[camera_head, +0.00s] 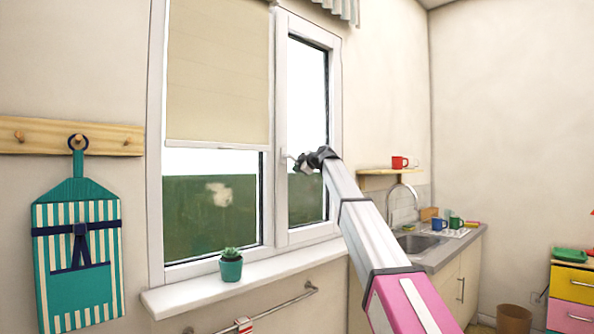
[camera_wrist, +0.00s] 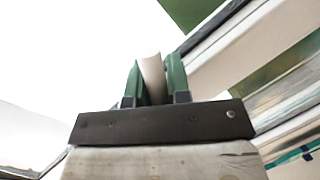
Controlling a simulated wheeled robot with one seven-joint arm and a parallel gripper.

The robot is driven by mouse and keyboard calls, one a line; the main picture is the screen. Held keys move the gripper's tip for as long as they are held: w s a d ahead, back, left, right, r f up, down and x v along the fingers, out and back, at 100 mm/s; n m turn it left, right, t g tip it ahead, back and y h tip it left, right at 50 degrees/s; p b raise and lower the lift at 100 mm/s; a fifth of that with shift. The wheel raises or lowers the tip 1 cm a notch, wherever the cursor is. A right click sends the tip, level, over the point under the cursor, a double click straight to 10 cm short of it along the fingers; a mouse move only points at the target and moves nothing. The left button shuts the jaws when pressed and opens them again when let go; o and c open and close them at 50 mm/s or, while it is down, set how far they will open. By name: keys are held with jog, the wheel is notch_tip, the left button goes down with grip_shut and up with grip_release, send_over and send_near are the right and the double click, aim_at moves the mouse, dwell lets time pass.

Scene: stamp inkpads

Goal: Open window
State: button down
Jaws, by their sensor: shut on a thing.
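The white-framed window (camera_head: 281,120) is on the wall in the head view, with a left pane and a narrower right sash. The right sash appears to sit in its frame; I cannot tell if it is slightly ajar. The white window handle (camera_head: 287,157) points left on the sash's left upright. My gripper (camera_head: 301,162) reaches it from the right. In the wrist view, the green fingers of my gripper (camera_wrist: 155,62) are shut on the pale handle (camera_wrist: 152,76). Part of the handle is hidden by my gripper.
A beige blind (camera_head: 218,75) covers the upper left pane. A potted plant (camera_head: 231,266) stands on the white sill (camera_head: 190,297), below the left pane. A sink counter (camera_head: 435,257) is at right. A striped apron (camera_head: 76,250) hangs at left.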

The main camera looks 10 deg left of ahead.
jog(key=shift+w+d+r+n+t+h, duration=0.15)
jog(key=shift+w+r+n+t, duration=0.1)
jog(key=shift+r+n, duration=0.45)
jog(key=shift+w+d+r+n+t+h, duration=0.1)
jog(key=shift+r+n+t, duration=0.1)
jog(key=shift+r+n, duration=0.45)
jog(key=shift+w+d+r+n+t+h, duration=0.2)
jog(key=shift+r+n, duration=0.3)
jog(key=shift+n, duration=0.35)
jog(key=s+d+n+g+y, duration=0.1)
jog(key=s+d+n+g, duration=0.1)
jog(key=d, duration=0.5)
jog(key=s+d+n+g+y, duration=0.1)
jog(key=s+d+g+y, duration=0.1)
jog(key=d, duration=0.5)
jog(key=shift+s+n, duration=0.4)
jog(key=shift+s, duration=0.35)
jog(key=c, duration=1.1)
grip_release()
